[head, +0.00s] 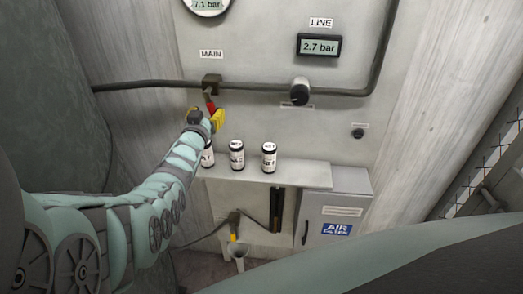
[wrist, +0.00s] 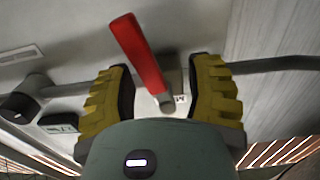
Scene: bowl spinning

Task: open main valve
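The main valve (head: 211,80) sits on the pipe under the MAIN label (head: 211,54). Its red lever (head: 210,102) hangs down from the valve, slightly slanted. In the wrist view the red lever (wrist: 138,52) runs slanted between and beyond my yellow fingertips. My gripper (head: 207,118) is at the lever's lower end in the head view. In the wrist view my gripper (wrist: 162,92) is open, with a gap on both sides of the lever. Whether a finger touches the lever cannot be told. The valve body is partly behind the lever.
A gauge (head: 206,5) reads 7.1 bar and the LINE display (head: 319,46) reads 2.7 bar. A black knob (head: 299,92) is on the pipe to the right. Several canisters, one (head: 237,155) among them, stand on the shelf (head: 285,174) below. A lower valve (head: 234,219) has a yellow handle.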

